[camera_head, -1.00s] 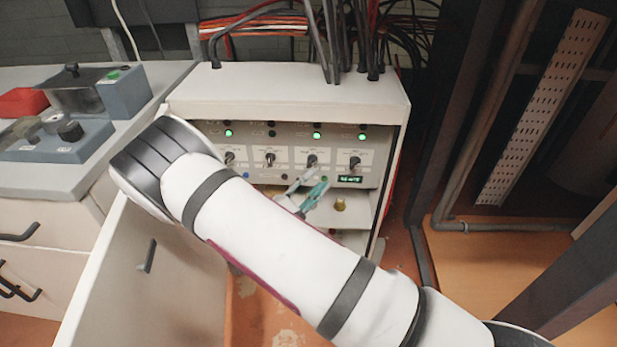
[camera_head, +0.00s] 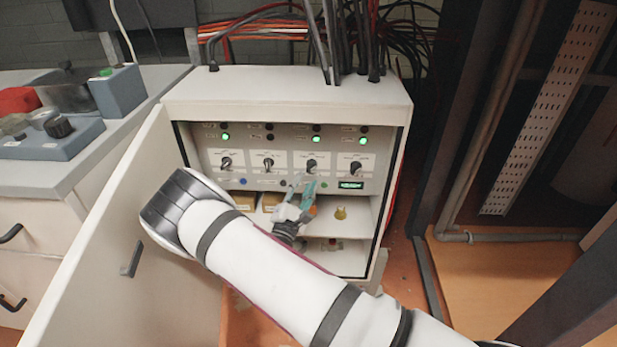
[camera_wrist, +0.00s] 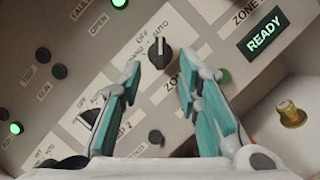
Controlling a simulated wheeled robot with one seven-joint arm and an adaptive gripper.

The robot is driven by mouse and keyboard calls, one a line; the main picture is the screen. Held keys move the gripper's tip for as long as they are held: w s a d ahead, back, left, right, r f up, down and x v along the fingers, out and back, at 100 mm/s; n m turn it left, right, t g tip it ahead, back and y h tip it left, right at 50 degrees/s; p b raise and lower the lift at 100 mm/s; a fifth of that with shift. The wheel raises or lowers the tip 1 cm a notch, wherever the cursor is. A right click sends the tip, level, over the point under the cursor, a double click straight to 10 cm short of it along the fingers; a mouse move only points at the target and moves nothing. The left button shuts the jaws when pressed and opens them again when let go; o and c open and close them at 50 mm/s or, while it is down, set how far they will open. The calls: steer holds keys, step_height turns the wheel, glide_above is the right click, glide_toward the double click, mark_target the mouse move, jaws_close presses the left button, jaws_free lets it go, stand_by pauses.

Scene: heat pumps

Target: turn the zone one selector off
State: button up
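The control panel (camera_head: 292,140) sits in the open white cabinet and carries a row of black selector knobs. The selector second from the right (camera_head: 312,164) shows in the wrist view as a black knob (camera_wrist: 160,54) marked HAND, OFF and AUTO. My gripper (camera_head: 303,186) is in front of the panel, just below this knob. In the wrist view my gripper (camera_wrist: 160,80) is open, its teal fingers on either side of the knob's lower area, seemingly not touching it.
A green READY display (camera_wrist: 264,35) is at the right, below another zone label. The cabinet door (camera_head: 120,235) stands open at the left. A brass fitting (camera_head: 341,213) is on the shelf below the panel. Cables (camera_head: 345,40) rise from the cabinet top. A bench (camera_head: 75,170) stands left.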

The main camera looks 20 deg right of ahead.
mark_target(310, 170)
steer(key=shift+b+x, duration=0.4)
steer(key=shift+x, duration=1.75)
jaws_close()
